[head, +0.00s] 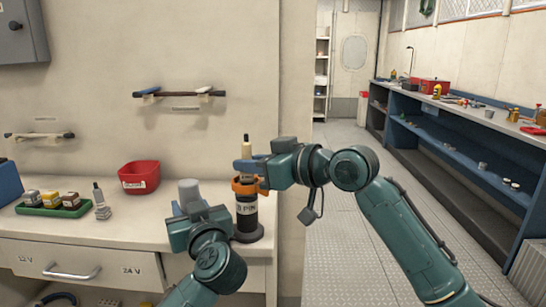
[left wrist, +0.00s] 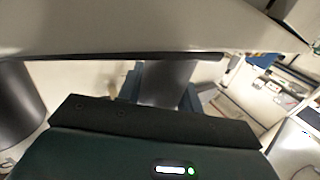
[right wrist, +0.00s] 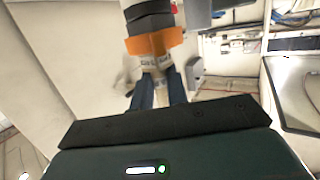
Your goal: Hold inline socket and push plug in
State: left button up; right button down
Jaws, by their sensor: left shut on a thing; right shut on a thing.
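The inline socket (head: 247,216) is a black upright cylinder with a white label reading "PIN", an orange collar and a wide dark foot at the bench edge. My left gripper (head: 229,217) is at its left side. In the left wrist view its blue fingers are shut around a dark cylinder (left wrist: 165,82), apparently the socket body. My right gripper (head: 248,170) is shut on the plug (head: 246,147), upright above the collar. In the right wrist view the pale plug (right wrist: 155,65) sits between the blue fingers, against the orange collar (right wrist: 155,41). How deep it sits is hidden.
On the bench (head: 140,237) stand a red bin (head: 139,176), a green tray (head: 50,209) with several small blocks, and a small grey connector (head: 102,207). Tool rails hang on the wall. A clear aisle floor and a long blue workbench (head: 470,125) lie to the right.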

jog(key=shift+a+f+g, duration=0.1)
jog(key=shift+f+g, duration=0.2)
jog(key=shift+f, duration=1)
jog(key=shift+s+a+r, duration=0.1)
jog(key=shift+r, duration=0.55)
jog(key=shift+s+a+r, duration=0.1)
jog(key=shift+r, duration=0.55)
jog(key=shift+w+d+r, duration=0.1)
jog(key=shift+d+r, duration=0.1)
jog(key=shift+r, duration=0.05)
jog(key=shift+a, duration=0.1)
